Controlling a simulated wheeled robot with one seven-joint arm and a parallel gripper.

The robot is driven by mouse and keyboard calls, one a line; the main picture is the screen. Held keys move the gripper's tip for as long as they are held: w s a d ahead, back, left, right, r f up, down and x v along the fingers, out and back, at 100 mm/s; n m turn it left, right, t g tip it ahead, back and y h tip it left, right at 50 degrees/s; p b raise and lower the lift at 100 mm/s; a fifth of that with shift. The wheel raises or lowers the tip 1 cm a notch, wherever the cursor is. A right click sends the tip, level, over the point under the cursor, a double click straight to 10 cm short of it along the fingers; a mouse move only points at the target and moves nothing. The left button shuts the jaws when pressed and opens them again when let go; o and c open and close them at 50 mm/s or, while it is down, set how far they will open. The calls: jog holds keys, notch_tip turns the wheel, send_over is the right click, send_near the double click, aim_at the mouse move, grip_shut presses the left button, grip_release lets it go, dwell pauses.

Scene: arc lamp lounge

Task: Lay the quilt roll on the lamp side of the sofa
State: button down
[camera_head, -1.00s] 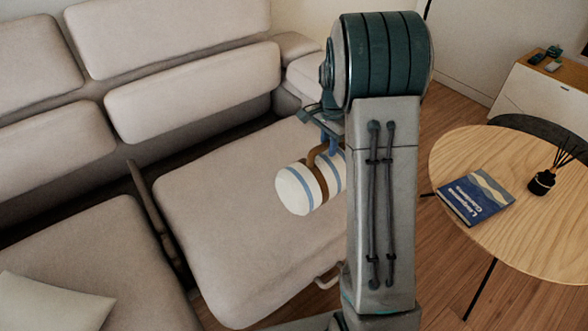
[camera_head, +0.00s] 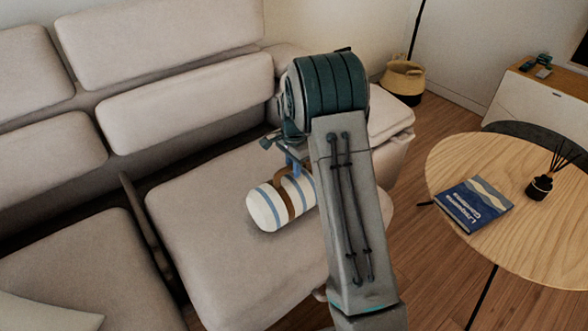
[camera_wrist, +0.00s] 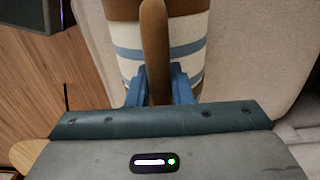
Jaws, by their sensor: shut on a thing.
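The quilt roll (camera_head: 268,206) is white with blue stripes and a brown strap handle. It is over the right seat cushion of the beige sofa (camera_head: 200,220); I cannot tell whether it touches the cushion. My gripper (camera_head: 292,166) is above the roll, partly hidden by my arm. In the wrist view the blue fingers (camera_wrist: 160,88) are shut on the brown strap, and the striped roll (camera_wrist: 128,68) lies just beyond them. A thin dark lamp pole (camera_head: 417,30) stands at the back, beyond the sofa's right end. Its head is out of view.
A round wooden table (camera_head: 450,160) at the right holds a blue book (camera_head: 473,205) and a reed diffuser (camera_head: 539,187). A basket (camera_head: 403,80) stands by the pole. A pale cushion (camera_head: 40,315) lies on the left seat. The right seat around the roll looks clear.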

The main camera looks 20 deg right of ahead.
jog(key=shift+f, duration=0.1)
jog(key=c, duration=1.3)
grip_release()
jog(key=shift+f, duration=0.1)
notch_tip(320, 180, up, 12)
jog(key=p, duration=0.3)
jog(key=s+a+r+n, duration=0.1)
jog(key=s+r+n, duration=0.2)
jog(key=s, duration=0.5)
jog(key=s+a+r+n, duration=0.1)
jog(key=s+r+n, duration=0.25)
jog(key=s, duration=0.35)
jog(key=s+a+f+n+t, duration=0.1)
jog(key=s+n, duration=0.6)
jog(key=s, duration=0.9)
jog(key=shift+s+f+t, duration=0.2)
jog(key=shift+s+t, duration=0.05)
jog(key=shift+t, duration=0.05)
jog(key=shift+a+r, duration=0.1)
